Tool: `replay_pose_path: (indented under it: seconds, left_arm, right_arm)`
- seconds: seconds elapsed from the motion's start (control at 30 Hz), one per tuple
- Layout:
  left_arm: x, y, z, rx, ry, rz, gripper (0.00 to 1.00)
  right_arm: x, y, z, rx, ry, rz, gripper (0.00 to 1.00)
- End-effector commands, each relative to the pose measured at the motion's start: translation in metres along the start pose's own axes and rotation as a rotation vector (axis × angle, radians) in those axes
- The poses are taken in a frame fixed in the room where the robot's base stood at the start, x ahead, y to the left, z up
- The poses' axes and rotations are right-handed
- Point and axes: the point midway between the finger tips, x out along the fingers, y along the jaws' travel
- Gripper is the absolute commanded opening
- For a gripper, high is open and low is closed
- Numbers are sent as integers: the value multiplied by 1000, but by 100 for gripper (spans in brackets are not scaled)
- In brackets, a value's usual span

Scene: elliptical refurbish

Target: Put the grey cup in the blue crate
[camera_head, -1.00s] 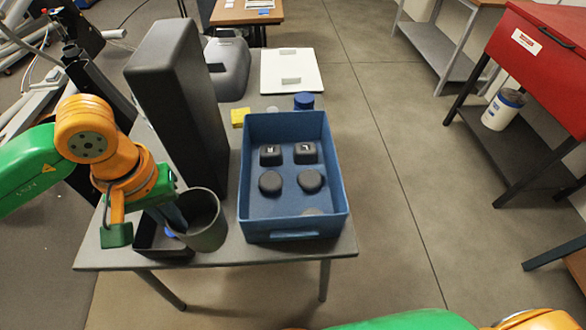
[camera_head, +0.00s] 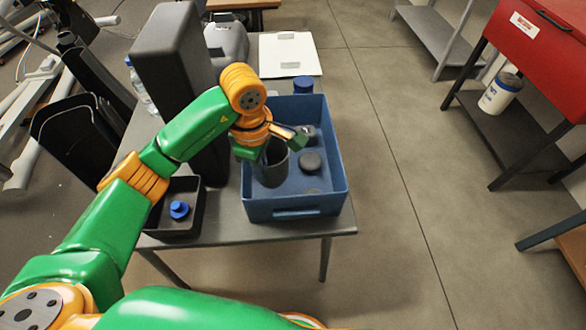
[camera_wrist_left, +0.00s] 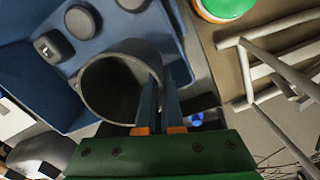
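The grey cup (camera_head: 272,172) is inside the outline of the blue crate (camera_head: 292,209), at its left side in the head view. My left gripper (camera_head: 268,153) is at the cup's rim. In the left wrist view, the fingers (camera_wrist_left: 161,85) are close together across the wall of the cup (camera_wrist_left: 105,92), one inside and one outside. The cup looks roughly upright; I cannot tell whether its base touches the crate floor. The crate also shows in the left wrist view (camera_wrist_left: 20,65). My right gripper is not in view.
Black round and square pieces, one a round piece (camera_head: 310,162), lie in the crate. A small black tray (camera_head: 192,232) with a blue piece (camera_head: 179,209) stands left of it. A tall dark box (camera_head: 172,65) stands behind. A blue-lidded container (camera_head: 303,85) stands beyond the crate.

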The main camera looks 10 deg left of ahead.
Motion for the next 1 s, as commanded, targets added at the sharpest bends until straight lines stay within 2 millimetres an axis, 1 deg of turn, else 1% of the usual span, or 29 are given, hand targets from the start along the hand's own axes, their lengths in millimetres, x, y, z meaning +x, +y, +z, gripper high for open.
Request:
replay_pose_path:
  seconds: [0.03, 0.1, 0.23, 0.3, 0.4, 0.5, 0.67, 0.8, 0.83, 0.87, 1.0]
  left_arm:
    - [14, -3, 1, -12, -2, -9, 0]
    - [29, -3, 1, -15, -1, -8, 0]
    - [54, -4, 0, -13, 0, -6, 0]
    - [70, -5, 0, -12, 1, -7, 0]
    - [88, -5, 0, -11, 0, -4, 0]
    - [94, -5, 0, -9, 1, -2, 0]
    - [93, -4, 0, -8, 1, 0, 0]
    - [98, -4, 0, -8, 2, 1, 0]
    - [96, -4, 0, -8, 1, 1, 12]
    - [96, -4, 0, -8, 1, 0, 16]
    - [96, -4, 0, -8, 1, 0, 16]
  right_arm:
    - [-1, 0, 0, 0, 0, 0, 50]
    - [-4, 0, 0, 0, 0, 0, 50]
    - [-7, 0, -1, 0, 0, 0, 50]
    - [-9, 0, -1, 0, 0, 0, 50]
    - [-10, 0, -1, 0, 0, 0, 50]
    - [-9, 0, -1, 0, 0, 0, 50]
    - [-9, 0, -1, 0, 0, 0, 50]
    - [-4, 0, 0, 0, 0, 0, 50]
    - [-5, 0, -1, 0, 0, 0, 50]
    - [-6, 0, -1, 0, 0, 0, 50]
    - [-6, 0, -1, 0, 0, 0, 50]
